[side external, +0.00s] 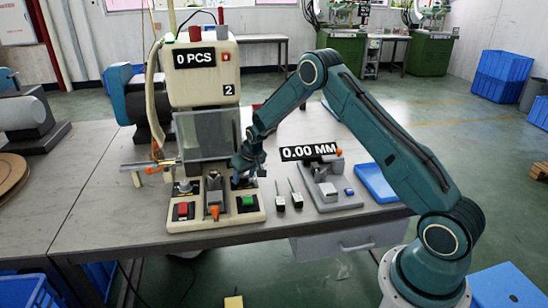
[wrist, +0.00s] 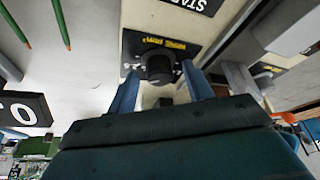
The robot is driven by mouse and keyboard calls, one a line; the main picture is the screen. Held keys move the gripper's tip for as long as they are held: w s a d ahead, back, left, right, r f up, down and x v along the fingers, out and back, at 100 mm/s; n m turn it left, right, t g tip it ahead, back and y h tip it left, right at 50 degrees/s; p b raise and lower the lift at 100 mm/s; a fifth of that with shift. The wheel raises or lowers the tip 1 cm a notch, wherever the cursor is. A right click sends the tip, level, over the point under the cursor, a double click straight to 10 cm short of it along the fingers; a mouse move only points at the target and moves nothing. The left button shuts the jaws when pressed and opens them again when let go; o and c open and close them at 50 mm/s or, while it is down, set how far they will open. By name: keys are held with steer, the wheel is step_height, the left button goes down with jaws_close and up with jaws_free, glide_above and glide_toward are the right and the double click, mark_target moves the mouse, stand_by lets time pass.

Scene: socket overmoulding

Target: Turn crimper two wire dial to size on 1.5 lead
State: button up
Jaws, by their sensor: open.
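Crimper two (side external: 205,75) is the cream machine marked 2, with a display reading 0 PCS. Its wire dial (wrist: 158,65) is a dark round knob on a black plate with yellow lettering, seen upside down in the wrist view. My gripper (wrist: 160,84) is open, with one blue finger on each side of the dial; I cannot tell whether they touch it. In the side view my gripper (side external: 244,172) is low at the crimper's right front and hides the dial. The dial's setting is not readable. Two thin green leads (wrist: 62,25) show at the wrist view's upper left.
The crimper base carries a red button (side external: 182,209), a green button (side external: 247,201) and an orange-tipped part (side external: 214,212). To the right stand a gauge reading 0.00 MM (side external: 310,152) and a blue tray (side external: 375,183). A clear guard (side external: 207,135) is close left of my gripper.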

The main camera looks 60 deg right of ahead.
steer(key=shift+f, duration=0.15)
steer(key=c, duration=1)
steer(key=shift+d+n, duration=0.1)
steer(key=shift+n, duration=0.4)
steer(key=n+y, duration=0.2)
steer(key=n, duration=0.3)
steer(key=shift+d, duration=0.15)
steer(key=n+y, duration=0.1)
steer(key=n, duration=0.2)
steer(key=n+g+y, duration=0.1)
steer(key=n, duration=0.1)
steer(key=shift+d+n, duration=0.1)
steer(key=shift+n, duration=0.3)
